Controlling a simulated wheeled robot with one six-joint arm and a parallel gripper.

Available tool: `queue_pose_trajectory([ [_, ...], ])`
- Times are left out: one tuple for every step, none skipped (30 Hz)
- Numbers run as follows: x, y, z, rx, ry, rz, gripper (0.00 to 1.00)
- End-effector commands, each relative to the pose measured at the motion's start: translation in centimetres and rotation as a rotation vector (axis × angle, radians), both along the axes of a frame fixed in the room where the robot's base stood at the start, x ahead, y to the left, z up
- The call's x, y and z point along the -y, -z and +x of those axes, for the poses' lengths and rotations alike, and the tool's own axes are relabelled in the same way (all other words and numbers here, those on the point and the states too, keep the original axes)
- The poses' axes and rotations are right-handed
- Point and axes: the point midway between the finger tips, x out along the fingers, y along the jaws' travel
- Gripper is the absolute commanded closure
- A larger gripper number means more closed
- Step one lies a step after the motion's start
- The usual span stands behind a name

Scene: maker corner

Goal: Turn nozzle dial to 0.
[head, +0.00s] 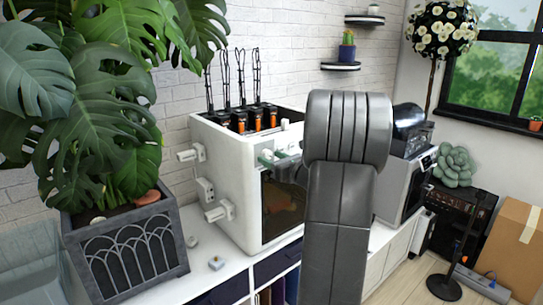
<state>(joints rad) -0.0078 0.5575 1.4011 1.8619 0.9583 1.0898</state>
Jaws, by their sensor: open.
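A white box-shaped machine (222,150), which looks like a 3D printer, stands on the white cabinet with a dark window (283,205) in its front. Small pale and greenish parts (268,157) show at the upper front edge; I cannot tell whether one is the nozzle dial. No dial marking is readable. My grey arm covers the right part of the machine's front. My gripper (289,172) shows only as a small dark shape beside the arm, close to the upper front. Its fingers are mostly hidden, and I cannot tell whether it touches anything. No held object shows.
White fittings (219,211) stick out from the machine's left side. A large plant in a grey planter (125,255) stands left. Small loose pieces (216,262) lie on the cabinet top (190,280). A silver machine (403,185) stands right, behind my arm.

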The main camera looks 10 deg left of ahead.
Motion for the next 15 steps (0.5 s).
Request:
queue_pose_trajectory([
  [-0.32,-0.04,0.2,-0.001,-0.001,0.001,0.49],
  [-0.43,-0.03,0.3,-0.001,-0.001,0.001,0.49],
  [-0.52,-0.02,0.39,0.0,0.0,0.0,0.49],
  [-0.56,-0.01,0.44,0.0,0.0,0.0,0.49],
  [-0.6,-0.01,0.47,0.0,0.0,0.0,0.49],
  [-0.61,0.01,0.49,0.0,0.0,0.0,0.49],
  [-0.61,0.01,0.49,0.0,0.0,0.0,0.49],
  [-0.6,0.02,0.48,0.0,0.001,0.0,0.49],
  [-0.6,0.02,0.48,0.0,0.0,0.0,0.49],
  [-0.59,0.03,0.48,0.0,0.0,0.0,0.49],
  [-0.59,0.03,0.48,0.0,0.0,0.0,0.49],
  [-0.59,0.03,0.47,0.0,0.0,0.0,0.53],
  [-0.59,0.03,0.47,0.0,0.0,0.0,0.58],
  [-0.59,0.03,0.46,0.0,0.0,0.0,0.64],
  [-0.58,0.03,0.45,0.0,0.0,0.0,0.72],
])
